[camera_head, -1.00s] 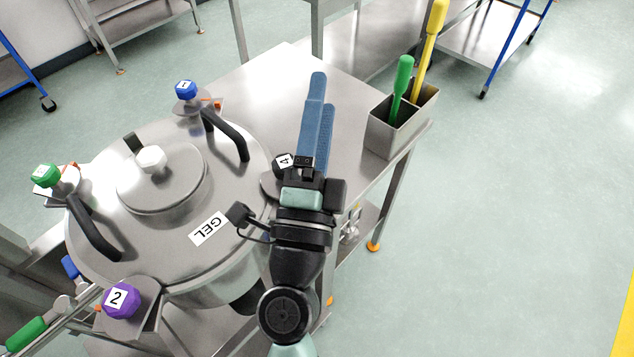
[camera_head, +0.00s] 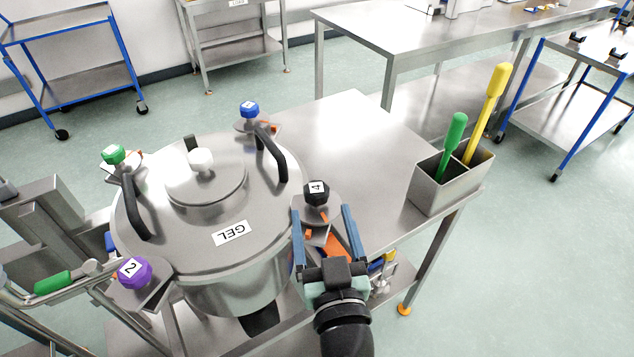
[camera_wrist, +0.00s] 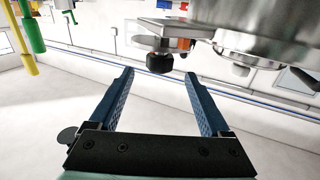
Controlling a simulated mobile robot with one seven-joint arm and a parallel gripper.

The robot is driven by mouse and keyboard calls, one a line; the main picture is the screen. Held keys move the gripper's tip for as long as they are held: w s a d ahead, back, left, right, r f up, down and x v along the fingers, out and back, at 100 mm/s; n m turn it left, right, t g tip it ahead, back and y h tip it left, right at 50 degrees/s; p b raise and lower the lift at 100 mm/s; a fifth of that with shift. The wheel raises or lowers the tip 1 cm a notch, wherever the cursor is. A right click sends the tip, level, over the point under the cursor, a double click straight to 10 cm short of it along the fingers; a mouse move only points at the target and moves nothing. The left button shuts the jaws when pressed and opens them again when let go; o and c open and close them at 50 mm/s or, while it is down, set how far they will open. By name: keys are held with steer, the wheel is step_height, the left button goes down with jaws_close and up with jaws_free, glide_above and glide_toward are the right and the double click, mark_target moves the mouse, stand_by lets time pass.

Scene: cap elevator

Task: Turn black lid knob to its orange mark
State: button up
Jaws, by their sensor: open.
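The black knob (camera_head: 317,192), labelled 4, stands on a bracket at the right rim of the steel pot lid (camera_head: 195,245). A small orange patch (camera_head: 323,216) shows just below it, and a larger orange piece (camera_head: 337,246) lies nearer my gripper; I cannot tell which is the mark. My gripper (camera_head: 322,211) is open and empty, its blue fingers spread on the near side of the knob. In the wrist view, the black knob (camera_wrist: 160,63) appears upside down, beyond and between the fingertips (camera_wrist: 160,74), with a gap. Orange (camera_wrist: 182,44) shows beside it.
Blue (camera_head: 249,109), green (camera_head: 113,154) and purple (camera_head: 133,271) knobs sit around the lid. A black lid handle (camera_head: 272,155) is left of the black knob. A metal holder (camera_head: 447,193) with green and yellow tools stands right. The steel table (camera_head: 345,130) behind is clear.

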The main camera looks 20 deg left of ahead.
mark_target(319, 201)
steer(key=p+x, duration=0.1)
steer(key=x, duration=0.5)
steer(key=shift+w+a+p, duration=0.15)
steer(key=shift+w+p, duration=0.1)
steer(key=shift+p, duration=0.05)
jaws_close()
